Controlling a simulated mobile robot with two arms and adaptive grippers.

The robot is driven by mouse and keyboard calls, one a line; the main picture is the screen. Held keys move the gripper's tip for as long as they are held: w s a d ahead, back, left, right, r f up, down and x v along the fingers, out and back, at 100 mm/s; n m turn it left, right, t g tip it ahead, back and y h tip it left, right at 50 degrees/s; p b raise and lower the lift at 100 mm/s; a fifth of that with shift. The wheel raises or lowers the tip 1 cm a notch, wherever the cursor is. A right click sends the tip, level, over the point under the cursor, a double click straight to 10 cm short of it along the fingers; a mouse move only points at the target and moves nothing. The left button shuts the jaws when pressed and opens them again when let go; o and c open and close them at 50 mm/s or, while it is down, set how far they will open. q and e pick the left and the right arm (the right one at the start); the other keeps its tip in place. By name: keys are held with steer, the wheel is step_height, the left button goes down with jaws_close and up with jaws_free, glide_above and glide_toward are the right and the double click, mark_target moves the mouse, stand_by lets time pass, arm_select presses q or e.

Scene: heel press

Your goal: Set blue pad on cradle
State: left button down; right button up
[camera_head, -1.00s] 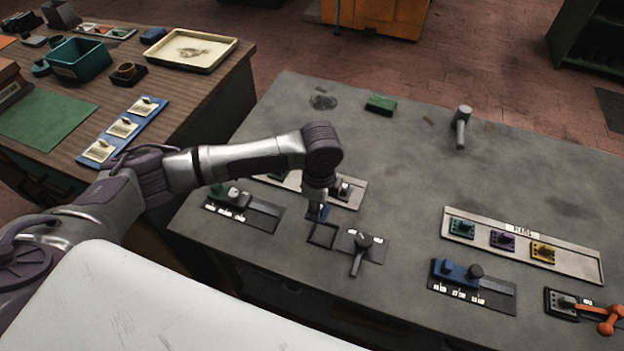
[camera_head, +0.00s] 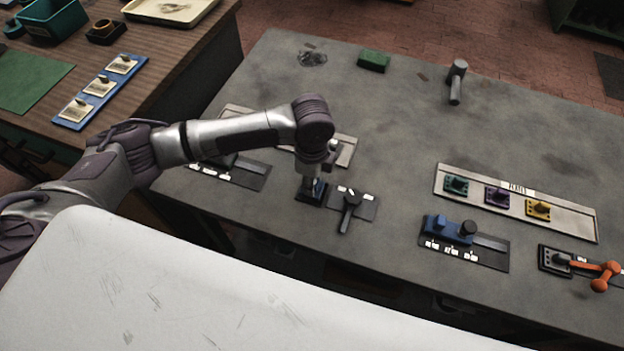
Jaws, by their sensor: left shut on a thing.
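My left arm comes in from the left, and its gripper (camera_head: 315,180) points down over the grey bench. It is shut on the small blue pad (camera_head: 318,187), of which only a little shows beneath the fingers. The cradle (camera_head: 303,199), a dark square frame, is directly under the gripper beside the black lever plate. The pad is at or just above the cradle; I cannot tell whether it touches. The gripper and wrist hide most of both. My right gripper is not in view.
A black lever (camera_head: 350,210) stands close to the right of the cradle. A pale plate rack (camera_head: 570,222) with teal, purple and yellow plates lies farther right. A blue slider unit (camera_head: 450,230) and an orange-handled crank (camera_head: 600,275) are at the front right. The bench middle is clear.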

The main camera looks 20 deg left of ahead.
arm_select(q)
steer(key=shift+f, duration=0.25)
steer(key=shift+f, duration=0.4)
stand_by(0.6)
steer(key=c, duration=0.8)
jaws_free()
steer(key=shift+o, duration=0.2)
step_height(320, 180, up, 12)
